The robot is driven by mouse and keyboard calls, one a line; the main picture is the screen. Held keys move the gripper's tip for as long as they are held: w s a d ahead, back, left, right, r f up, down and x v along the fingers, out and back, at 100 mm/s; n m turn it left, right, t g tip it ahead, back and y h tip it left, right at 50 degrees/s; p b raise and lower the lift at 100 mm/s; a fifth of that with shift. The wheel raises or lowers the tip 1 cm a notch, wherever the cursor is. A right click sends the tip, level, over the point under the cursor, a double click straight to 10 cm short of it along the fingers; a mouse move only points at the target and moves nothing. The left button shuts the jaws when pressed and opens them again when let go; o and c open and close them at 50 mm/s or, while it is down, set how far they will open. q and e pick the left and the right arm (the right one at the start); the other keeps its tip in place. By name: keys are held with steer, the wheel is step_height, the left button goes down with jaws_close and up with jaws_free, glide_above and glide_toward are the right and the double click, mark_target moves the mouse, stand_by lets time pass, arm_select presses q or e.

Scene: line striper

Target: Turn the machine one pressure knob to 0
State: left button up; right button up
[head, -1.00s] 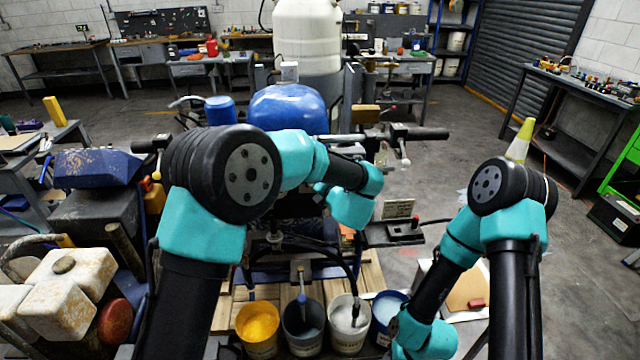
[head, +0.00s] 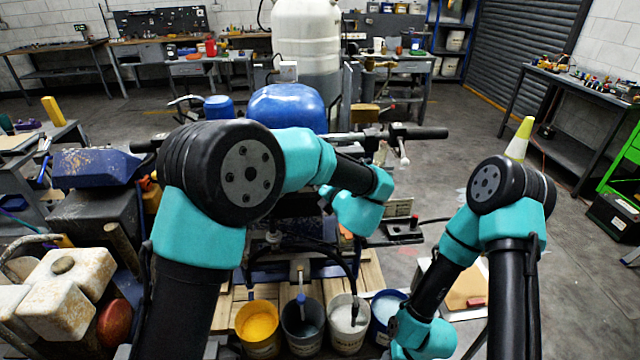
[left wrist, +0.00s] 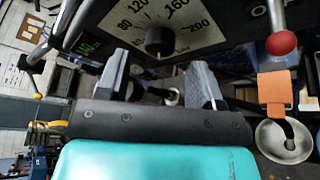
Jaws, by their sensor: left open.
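The left wrist view shows a pale dial plate (left wrist: 203,32) with printed numbers, among them 80, 120, 160 and 200. A round black knob (left wrist: 160,41) sits on it, and its pointer direction is too dark to read. My left gripper (left wrist: 160,78) is open and empty. Its two fingers are spread below the knob in the picture, one to each side of it, apart from it. In the head view my left wrist hides the gripper and the dial. My right gripper is out of view.
In the left wrist view, a red ball-ended lever (left wrist: 281,43) and an orange block (left wrist: 275,90) lie right of the dial. A green-lit display (left wrist: 88,46) is at left. In the head view, a blue tank (head: 287,107) stands behind my left arm, and paint buckets (head: 258,328) stand below.

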arm_select(q)
steer(key=v, duration=1.3)
steer(key=shift+s+d, duration=0.2)
steer(key=shift+s, duration=0.15)
steer(key=shift+r, duration=0.1)
